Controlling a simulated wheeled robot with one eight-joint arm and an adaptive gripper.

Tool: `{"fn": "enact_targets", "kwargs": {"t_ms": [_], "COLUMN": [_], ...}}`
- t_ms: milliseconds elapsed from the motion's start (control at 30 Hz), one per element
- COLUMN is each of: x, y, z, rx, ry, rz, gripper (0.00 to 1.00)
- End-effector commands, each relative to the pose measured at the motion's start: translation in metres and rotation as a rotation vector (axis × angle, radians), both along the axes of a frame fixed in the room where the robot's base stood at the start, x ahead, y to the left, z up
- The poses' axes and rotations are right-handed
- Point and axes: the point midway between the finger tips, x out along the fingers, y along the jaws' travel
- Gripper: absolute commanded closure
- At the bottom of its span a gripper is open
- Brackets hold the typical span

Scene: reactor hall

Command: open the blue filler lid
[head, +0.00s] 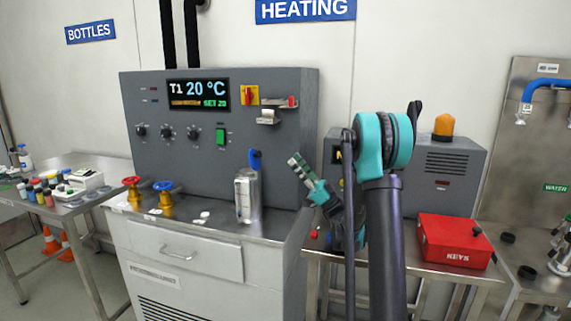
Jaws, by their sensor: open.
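A blue piece (254,160), which looks like the filler lid, stands upright just above and behind the metal canister (246,198) on the grey heating unit's worktop. It is seen narrow, and its lower end and any hinge are hidden by the canister. My gripper (296,162) is a little to the right of the blue piece and at about its height in the picture. Its pale fingers point up and left, and it is open, with nothing seen between the fingers. It appears apart from the lid.
Red (131,183) and blue (163,187) valve wheels stand left on the worktop (190,230). The grey control panel (180,100) rises behind. A red key box (455,242) sits on the right table. A left table (85,160) holds bottles.

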Motion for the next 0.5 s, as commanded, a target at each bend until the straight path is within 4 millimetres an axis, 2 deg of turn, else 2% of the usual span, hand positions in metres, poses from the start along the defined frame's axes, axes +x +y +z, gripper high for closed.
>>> {"fn": "enact_targets", "kwargs": {"t_ms": [100, 367, 500], "x": [-0.0022, -0.0026, -0.0043], "y": [-0.0058, -0.0064, -0.0024], "z": [-0.0001, -0.0001, -0.0006], "rx": [0.0, 0.0, -0.015], "ry": [0.0, 0.001, 0.01], "rz": [0.0, 0.001, 0.009], "gripper": [0.58, 0.58, 0.74]}}
